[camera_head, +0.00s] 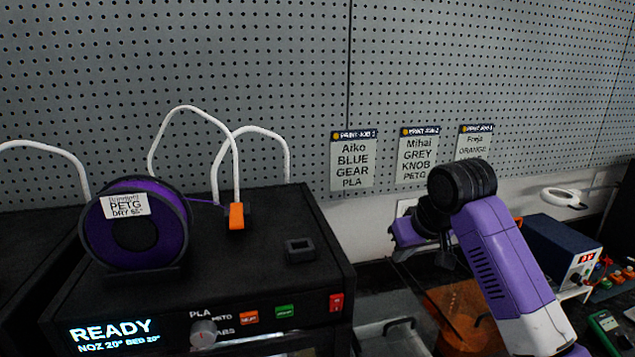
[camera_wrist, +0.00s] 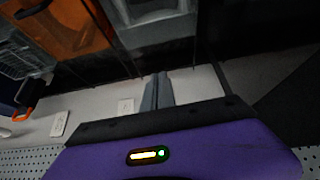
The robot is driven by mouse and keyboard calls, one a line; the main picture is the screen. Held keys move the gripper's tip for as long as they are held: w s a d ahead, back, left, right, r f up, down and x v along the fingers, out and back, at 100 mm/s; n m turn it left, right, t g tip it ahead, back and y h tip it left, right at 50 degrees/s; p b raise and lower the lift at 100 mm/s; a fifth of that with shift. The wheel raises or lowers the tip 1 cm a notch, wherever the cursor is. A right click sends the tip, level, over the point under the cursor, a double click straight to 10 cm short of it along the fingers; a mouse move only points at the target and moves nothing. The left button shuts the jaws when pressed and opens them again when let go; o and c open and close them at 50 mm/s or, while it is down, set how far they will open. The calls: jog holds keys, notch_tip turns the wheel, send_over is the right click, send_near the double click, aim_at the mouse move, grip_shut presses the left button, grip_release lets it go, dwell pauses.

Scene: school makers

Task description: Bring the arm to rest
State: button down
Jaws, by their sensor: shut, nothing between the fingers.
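My arm stands raised and bent at the right of the head view, in front of the bench and the pegboard. My gripper (camera_wrist: 156,90) shows in the wrist view as two grey fingers close together, shut and empty. In the head view the hand is partly hidden behind my own arm's black joint and purple link. Nothing touches the fingers in either view.
A black printer (camera_head: 260,290) with a READY display stands at the left, carrying a purple filament spool (camera_head: 130,245) and a small dark square part (camera_head: 300,250). A blue power supply (camera_head: 560,250) stands right of my arm. Job cards (camera_head: 352,160) hang on the pegboard (camera_head: 280,70).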

jog(key=w+a+r+t+y, duration=0.2)
jog(key=w+a+r+t, duration=0.2)
jog(key=t, duration=0.3)
jog(key=s+d+f+h, duration=0.1)
jog(key=s+f, duration=0.4)
jog(key=s, duration=1.4)
jog(key=s+d+f+m+t+h, duration=0.1)
jog(key=s+f, duration=0.5)
jog(key=s, duration=1.3)
jog(key=s+d+f+m+h, duration=0.1)
jog(key=s+f, duration=0.4)
jog(key=s, duration=1.5)
jog(key=shift+f+t, duration=0.15)
jog(key=shift+t, duration=0.25)
